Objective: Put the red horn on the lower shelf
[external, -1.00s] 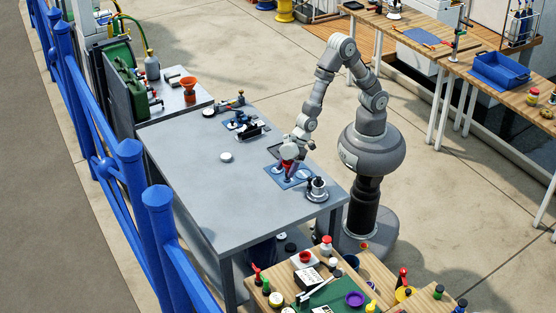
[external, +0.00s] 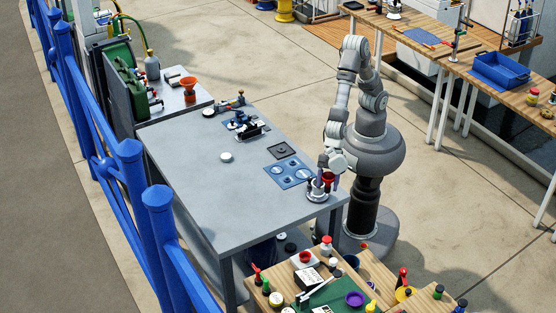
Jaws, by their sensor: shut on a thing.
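My gripper (external: 326,183) is at the near right corner of the grey table (external: 215,195), beside a round metal fitting (external: 317,195). It is shut on a small red thing (external: 329,177), which I take for the red horn. The arm hides part of it, and its exact shape is too small to tell. I cannot tell whether it touches the fitting or hangs just above the table. Under the table top, a dark blue thing (external: 262,250) shows in shadow. The lower shelf itself is mostly hidden.
A blue mat (external: 287,172) with round marks and a dark square tray (external: 281,150) lie left of my gripper. A white disc (external: 226,157) sits mid-table. A cluttered wooden bench (external: 275,290) stands in front. Blue railings (external: 160,230) run along the left.

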